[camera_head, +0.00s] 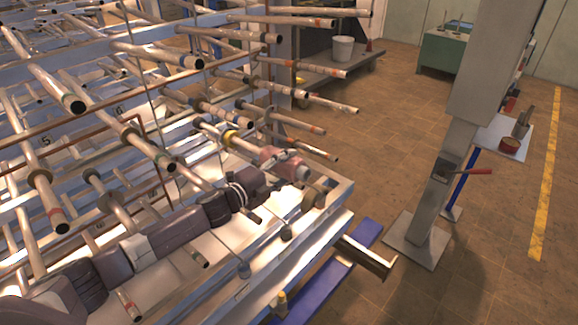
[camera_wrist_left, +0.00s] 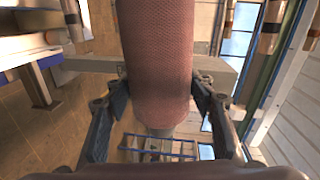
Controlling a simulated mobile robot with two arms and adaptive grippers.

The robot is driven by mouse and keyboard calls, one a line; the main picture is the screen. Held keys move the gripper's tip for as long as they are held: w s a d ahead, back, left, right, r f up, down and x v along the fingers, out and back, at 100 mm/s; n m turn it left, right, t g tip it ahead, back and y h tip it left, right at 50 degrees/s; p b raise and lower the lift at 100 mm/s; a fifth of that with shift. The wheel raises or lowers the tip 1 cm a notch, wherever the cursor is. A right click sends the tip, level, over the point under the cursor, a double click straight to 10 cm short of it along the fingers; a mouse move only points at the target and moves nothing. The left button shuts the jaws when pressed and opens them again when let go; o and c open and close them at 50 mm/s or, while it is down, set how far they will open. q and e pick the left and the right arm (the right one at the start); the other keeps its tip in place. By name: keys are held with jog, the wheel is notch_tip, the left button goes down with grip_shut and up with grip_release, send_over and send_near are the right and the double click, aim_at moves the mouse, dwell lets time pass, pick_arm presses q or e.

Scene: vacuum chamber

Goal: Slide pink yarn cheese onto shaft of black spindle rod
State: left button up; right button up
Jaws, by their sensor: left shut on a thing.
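The pink yarn cheese (camera_head: 283,163) is a short reddish-pink cylinder near the front right corner of the rack in the head view. In the left wrist view the cheese (camera_wrist_left: 158,60) fills the middle, with a pale tube end below it. My left gripper (camera_head: 277,171) is shut on it, with one dark finger on each side (camera_wrist_left: 160,90). A pale rod with a yellow collar (camera_head: 231,138) runs toward the cheese's rear end. I cannot tell whether that rod is inside the cheese, nor which rod is the black spindle rod. My right gripper is not in view.
Many pale rods with coloured tips, one of them a rod (camera_head: 192,62) with a dark band, stick out of the rack around my left arm. The rack's pale blue frame (camera_head: 338,194) lies below.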

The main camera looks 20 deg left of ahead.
aim_at(308, 175)
pick_arm(q)
jog(key=shift+a+f, duration=0.15)
jog(key=shift+a, duration=0.15)
dwell(0.5)
jog(key=shift+d+p, duration=0.35)
jog(key=shift+d, duration=0.05)
jog(key=shift+s+d, duration=0.15)
jog(key=shift+s+d+r+p, duration=0.1)
jog(key=shift+s+d+p, duration=0.25)
jog(key=shift+d, duration=0.75)
jog(key=shift+s+d+r+p, duration=0.15)
jog(key=shift+s+d+p, duration=0.2)
jog(key=shift+d, duration=0.75)
jog(key=shift+s+d+r+p, duration=0.15)
jog(key=shift+s+d, duration=0.3)
jog(key=shift+d, duration=0.65)
jog(key=shift+w+r+p, duration=0.1)
jog(key=shift+r+p, duration=0.15)
jog(key=shift+p, duration=0.2)
jog(key=shift+a, duration=0.15)
